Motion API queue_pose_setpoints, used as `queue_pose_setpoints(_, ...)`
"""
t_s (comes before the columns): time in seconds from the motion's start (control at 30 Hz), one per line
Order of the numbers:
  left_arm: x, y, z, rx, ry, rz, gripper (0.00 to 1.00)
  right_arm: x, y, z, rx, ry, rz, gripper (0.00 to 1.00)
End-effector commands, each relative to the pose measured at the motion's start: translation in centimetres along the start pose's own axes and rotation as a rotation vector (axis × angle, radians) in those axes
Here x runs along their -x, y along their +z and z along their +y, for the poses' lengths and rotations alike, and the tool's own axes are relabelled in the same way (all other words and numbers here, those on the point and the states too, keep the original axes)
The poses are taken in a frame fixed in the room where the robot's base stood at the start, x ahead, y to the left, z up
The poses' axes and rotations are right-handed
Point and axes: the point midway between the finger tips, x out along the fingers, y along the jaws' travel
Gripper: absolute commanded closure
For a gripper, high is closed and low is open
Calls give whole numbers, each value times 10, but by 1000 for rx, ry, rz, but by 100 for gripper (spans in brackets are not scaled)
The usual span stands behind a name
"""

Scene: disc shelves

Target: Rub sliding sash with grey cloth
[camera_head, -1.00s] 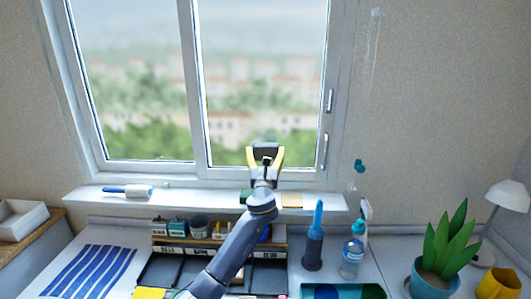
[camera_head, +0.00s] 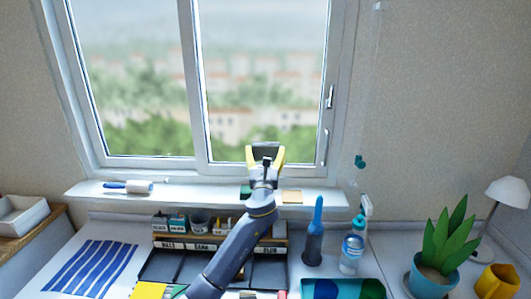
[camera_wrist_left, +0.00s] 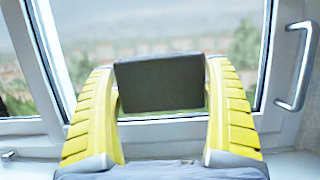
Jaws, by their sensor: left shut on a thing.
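The sliding sash (camera_head: 195,100) is the white-framed right pane of the window, closed beside the left pane. It fills the middle of the left wrist view, with its bottom rail (camera_wrist_left: 190,121) low behind the fingers. My left gripper (camera_head: 265,155) is in front of the sash's lower part, its yellow fingers shut on a dark grey, flat rectangular piece, which looks like the grey cloth (camera_wrist_left: 160,82). The piece stands upright between the fingertips, facing the glass. I cannot tell if it touches the glass. My right gripper is not in view.
A window handle (camera_head: 324,146) sticks out at right. A blue brush (camera_head: 315,240), bottle (camera_head: 351,255) and potted plant (camera_head: 445,245) stand below right.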

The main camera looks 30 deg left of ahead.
Motion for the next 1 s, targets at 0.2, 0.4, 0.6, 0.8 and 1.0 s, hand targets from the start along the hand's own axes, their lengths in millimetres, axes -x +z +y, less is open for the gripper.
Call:
queue_pose_setpoints(0.2,0,0,0,0,0,0,41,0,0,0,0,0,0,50)
queue_pose_setpoints(0.4,0,0,0,0,0,0,41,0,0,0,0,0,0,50)
queue_pose_setpoints(0.6,-5,0,0,0,1,-1,41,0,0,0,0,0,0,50)
queue_pose_setpoints(0.8,-22,-2,0,-1,1,-1,41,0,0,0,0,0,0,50)
queue_pose_setpoints(1.0,-40,-5,0,0,1,-1,41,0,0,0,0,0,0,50)
